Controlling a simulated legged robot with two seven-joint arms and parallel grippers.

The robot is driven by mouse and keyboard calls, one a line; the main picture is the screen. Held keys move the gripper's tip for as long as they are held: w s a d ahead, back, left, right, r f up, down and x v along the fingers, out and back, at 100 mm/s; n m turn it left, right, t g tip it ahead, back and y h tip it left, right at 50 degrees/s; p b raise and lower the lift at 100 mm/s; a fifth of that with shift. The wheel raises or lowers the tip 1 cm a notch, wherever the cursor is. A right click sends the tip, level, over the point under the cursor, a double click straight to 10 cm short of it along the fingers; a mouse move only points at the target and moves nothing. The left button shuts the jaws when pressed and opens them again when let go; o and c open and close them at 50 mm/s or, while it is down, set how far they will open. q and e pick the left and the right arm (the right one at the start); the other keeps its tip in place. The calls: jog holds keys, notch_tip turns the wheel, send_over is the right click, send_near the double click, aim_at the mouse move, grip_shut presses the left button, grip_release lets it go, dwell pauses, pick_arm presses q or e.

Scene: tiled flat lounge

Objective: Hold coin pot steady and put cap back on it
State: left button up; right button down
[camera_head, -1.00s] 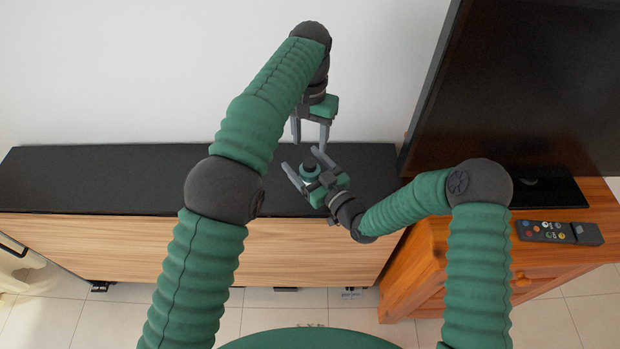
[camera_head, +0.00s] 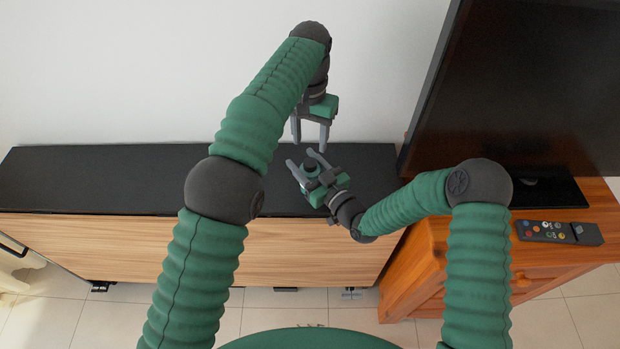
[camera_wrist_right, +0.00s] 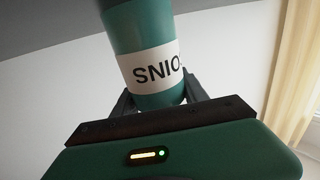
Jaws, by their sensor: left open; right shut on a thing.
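The coin pot (camera_wrist_right: 150,62) is a green cylinder with a white label whose dark letters show upside down in the right wrist view. In the head view only a small part shows, with a dark round top (camera_head: 310,168); I cannot tell whether this is the cap or the pot's mouth. My right gripper (camera_head: 302,163) is shut around the pot's sides, above the black cabinet top. My left gripper (camera_head: 310,146) is open and empty, pointing down just behind the pot. No separate cap can be made out.
The long cabinet's black top (camera_head: 110,180) is clear to the left. A white wall stands close behind. At right, an orange wooden cabinet (camera_head: 480,262) bears a television (camera_head: 520,85) and a remote control (camera_head: 556,232).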

pick_arm(q)
jog(key=n, duration=0.5)
jog(key=shift+f, duration=0.1)
jog(key=n, duration=0.9)
jog(key=shift+n, duration=0.3)
jog(key=n, duration=1.7)
